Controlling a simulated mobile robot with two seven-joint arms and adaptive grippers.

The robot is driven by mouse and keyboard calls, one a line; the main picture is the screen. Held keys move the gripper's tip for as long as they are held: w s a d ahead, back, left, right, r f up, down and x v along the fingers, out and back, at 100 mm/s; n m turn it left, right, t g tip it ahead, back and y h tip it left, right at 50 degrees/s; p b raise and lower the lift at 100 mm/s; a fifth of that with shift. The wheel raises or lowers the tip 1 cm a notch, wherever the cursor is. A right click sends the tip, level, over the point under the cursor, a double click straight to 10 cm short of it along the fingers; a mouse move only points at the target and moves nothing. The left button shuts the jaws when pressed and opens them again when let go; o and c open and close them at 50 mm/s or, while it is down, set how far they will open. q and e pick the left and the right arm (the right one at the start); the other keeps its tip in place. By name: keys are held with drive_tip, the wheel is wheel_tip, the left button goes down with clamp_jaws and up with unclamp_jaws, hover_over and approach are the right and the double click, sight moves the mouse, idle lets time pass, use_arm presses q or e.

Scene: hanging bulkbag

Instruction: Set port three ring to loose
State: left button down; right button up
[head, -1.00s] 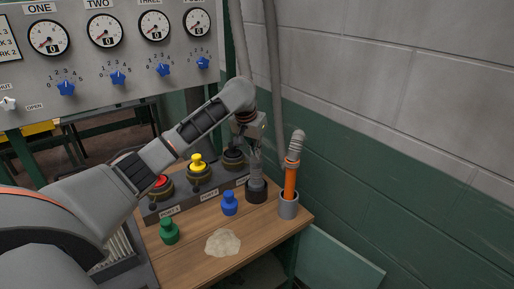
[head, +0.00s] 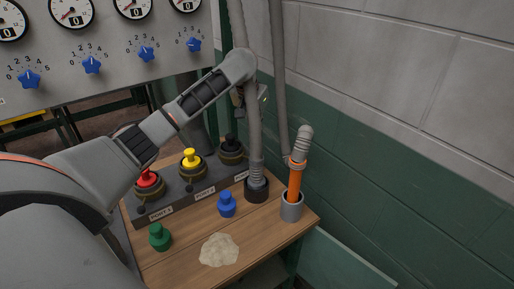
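The port block (head: 190,192) on the wooden table carries a red-topped port (head: 148,180), a yellow-topped port (head: 191,162) and a black-topped port (head: 232,150). Each has a dark ring-shaped collar. The label by the black-topped port is partly hidden, so its number is unreadable; it is third in the row. How tight its ring sits cannot be told. Only a bit of metal by the hose shows, and the fingers are hidden. My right gripper is not in view.
The hose ends in a dark socket (head: 257,190). An orange-handled tool (head: 295,183) stands in a grey cup (head: 291,208). A wall (head: 400,170) bounds the right.

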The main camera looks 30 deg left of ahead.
use_arm(q)
drive_tip(key=f, duration=0.6)
drive_tip(key=w+f, duration=0.1)
drive_tip(key=f, duration=0.3)
drive_tip(key=shift+a, duration=0.15)
drive_tip(key=shift+s+f, duration=0.1)
drive_tip(key=shift+s, duration=0.6)
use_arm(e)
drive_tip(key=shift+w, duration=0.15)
use_arm(q)
drive_tip(key=shift+s, duration=0.15)
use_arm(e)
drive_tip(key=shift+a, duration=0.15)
